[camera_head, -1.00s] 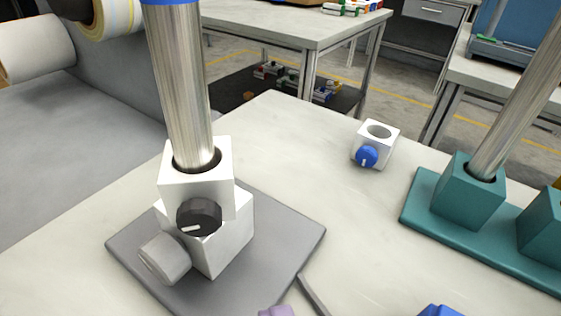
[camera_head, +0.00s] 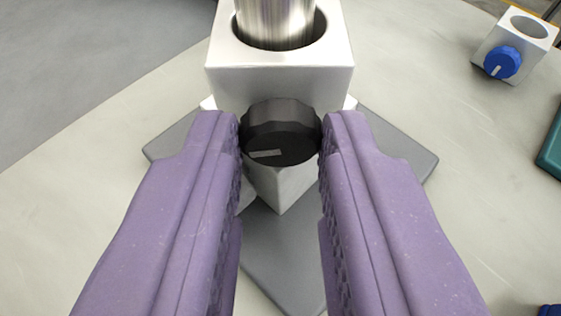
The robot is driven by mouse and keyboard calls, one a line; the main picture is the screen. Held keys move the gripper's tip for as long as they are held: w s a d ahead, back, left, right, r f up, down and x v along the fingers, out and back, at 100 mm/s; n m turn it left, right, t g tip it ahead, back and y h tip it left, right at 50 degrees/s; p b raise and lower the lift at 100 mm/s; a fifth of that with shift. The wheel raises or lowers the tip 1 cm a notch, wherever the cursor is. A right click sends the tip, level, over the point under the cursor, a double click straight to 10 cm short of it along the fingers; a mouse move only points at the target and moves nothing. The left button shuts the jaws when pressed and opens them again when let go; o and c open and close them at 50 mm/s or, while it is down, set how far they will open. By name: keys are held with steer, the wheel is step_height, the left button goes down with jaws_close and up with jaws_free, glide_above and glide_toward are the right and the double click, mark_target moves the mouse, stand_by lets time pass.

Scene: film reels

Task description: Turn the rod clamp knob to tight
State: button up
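The rod clamp is a white block (camera_head: 280,76) around an upright metal rod (camera_head: 275,18) in the centre. A dark round knob (camera_head: 285,138) is on its near face. A pale line on the knob points left, nearly level. My gripper (camera_head: 280,135) has two purple fingers, one on each side of the knob. Both fingertips meet the knob's sides with no visible gap, so it looks shut on the knob. A second white block (camera_head: 282,190) below the clamp is partly hidden by the knob and fingers.
A grey base plate (camera_head: 277,262) lies under the clamp on the pale table (camera_head: 70,215). At upper right stands another white block (camera_head: 529,30) with a blue knob (camera_head: 502,62). A teal piece (camera_head: 552,150) shows at the right edge. The table between is clear.

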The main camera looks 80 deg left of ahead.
jaws_close()
steer(key=shift+r+m+p, duration=0.1)
steer(key=shift+m+p, duration=0.35)
steer(key=shift+m, duration=0.05)
steer(key=shift+w+f+m+g+y, duration=0.1)
steer(key=shift+m+g+y, duration=0.15)
steer(key=shift+m+g, duration=0.3)
steer(key=shift+w+f+m+g+y, duration=0.1)
steer(key=shift+m+g+y, duration=0.15)
steer(key=shift+m+g, duration=0.3)
steer(key=o, duration=0.7)
jaws_free()
steer(key=shift+d, duration=0.1)
steer(key=p+v, duration=0.1)
steer(key=v, duration=0.6)
steer(key=shift+d+r+p, duration=0.2)
steer(key=shift+d+p, duration=0.1)
steer(key=shift+p, duration=0.05)
steer(key=shift+s, duration=0.1)
